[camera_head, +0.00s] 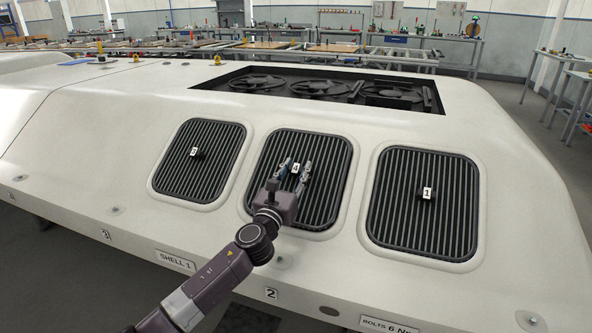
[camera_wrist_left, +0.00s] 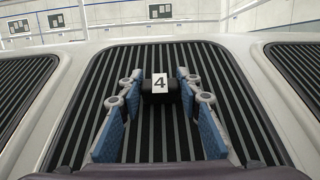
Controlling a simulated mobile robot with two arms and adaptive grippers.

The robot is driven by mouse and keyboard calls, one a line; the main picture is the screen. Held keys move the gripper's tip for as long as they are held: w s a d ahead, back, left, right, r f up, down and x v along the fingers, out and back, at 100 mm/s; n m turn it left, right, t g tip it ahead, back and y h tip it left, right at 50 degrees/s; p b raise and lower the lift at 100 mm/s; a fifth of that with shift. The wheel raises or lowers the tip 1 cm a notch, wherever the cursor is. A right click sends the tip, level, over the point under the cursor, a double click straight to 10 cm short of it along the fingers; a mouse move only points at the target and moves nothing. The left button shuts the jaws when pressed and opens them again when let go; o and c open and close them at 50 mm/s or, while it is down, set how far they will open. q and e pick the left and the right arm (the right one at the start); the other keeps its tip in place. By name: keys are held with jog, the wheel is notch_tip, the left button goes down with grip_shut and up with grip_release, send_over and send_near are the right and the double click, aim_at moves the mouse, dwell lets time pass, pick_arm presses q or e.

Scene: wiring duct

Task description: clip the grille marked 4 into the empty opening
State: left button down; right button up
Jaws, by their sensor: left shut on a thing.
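The grille marked 4 (camera_head: 322,190) is a dark slatted panel with rounded corners. It lies in the middle opening of the white shell (camera_head: 120,160), between two other grilles. I cannot tell whether its edges are fully clipped in. My left gripper (camera_head: 291,172) reaches over it from the front and is shut on the grille's black central handle, which bears the white 4 tag. In the left wrist view the grille (camera_wrist_left: 105,75) fills the middle, with the blue-padded fingers (camera_wrist_left: 160,92) on either side of the handle (camera_wrist_left: 160,98). My right gripper is not in view.
A grille (camera_head: 170,165) sits to the left and the grille marked 1 (camera_head: 395,205) to the right. Behind them is a long dark recess (camera_head: 280,72) with several fans. Workbenches (camera_head: 425,38) stand at the back. The shell top around the grilles is clear.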

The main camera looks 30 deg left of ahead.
pick_arm(q)
jog(key=shift+r, duration=0.1)
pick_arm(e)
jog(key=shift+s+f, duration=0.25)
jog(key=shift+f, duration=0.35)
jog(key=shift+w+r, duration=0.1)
pick_arm(q)
jog(key=shift+w, duration=0.1)
jog(key=shift+f, duration=0.2)
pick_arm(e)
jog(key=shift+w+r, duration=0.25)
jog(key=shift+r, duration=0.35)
pick_arm(q)
jog(key=shift+w+f, duration=0.1)
jog(key=shift+f+b, duration=0.15)
jog(key=shift+b, duration=0.15)
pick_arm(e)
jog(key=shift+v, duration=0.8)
